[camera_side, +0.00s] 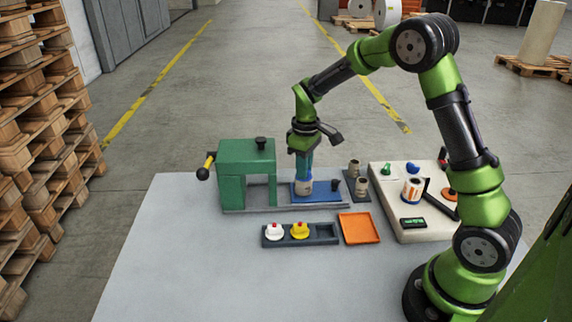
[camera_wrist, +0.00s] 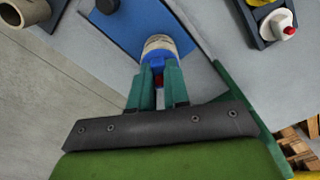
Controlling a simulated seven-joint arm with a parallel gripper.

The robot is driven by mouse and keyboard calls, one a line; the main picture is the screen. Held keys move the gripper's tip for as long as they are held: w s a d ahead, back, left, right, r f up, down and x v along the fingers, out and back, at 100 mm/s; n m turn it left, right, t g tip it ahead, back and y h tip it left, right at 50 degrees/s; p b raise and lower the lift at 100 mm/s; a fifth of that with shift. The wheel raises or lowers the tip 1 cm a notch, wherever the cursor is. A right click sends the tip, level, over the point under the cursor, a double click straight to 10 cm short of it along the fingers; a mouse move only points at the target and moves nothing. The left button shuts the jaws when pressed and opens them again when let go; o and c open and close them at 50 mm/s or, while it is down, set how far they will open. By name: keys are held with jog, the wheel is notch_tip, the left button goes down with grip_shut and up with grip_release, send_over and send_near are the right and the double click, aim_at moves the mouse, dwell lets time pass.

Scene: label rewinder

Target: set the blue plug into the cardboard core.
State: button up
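The cardboard core (camera_side: 304,188) stands upright on a blue plate; it also shows in the wrist view (camera_wrist: 159,43), with a pale rim. The blue plug (camera_wrist: 157,63), with a red tip, is at the core's near end. My gripper (camera_wrist: 158,75) has its green fingers on either side of the plug and appears shut on it. In the side view my gripper (camera_side: 304,168) points down directly over the core. The fingers hide most of the plug, and I cannot tell how deep it sits in the core.
The blue plate (camera_side: 325,192) is beside a green machine (camera_side: 236,168) with a yellow handle. A dark tray (camera_side: 323,238) holds a white plug (camera_side: 275,231) and a yellow plug (camera_side: 299,230). An orange tray (camera_side: 360,228), spare cores (camera_side: 362,187) and a pale console (camera_side: 438,225) are to the right.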

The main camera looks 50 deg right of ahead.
jog(key=o, duration=0.5)
jog(key=shift+o, duration=0.2)
jog(key=shift+r, duration=0.1)
notch_tip(320, 180, up, 17)
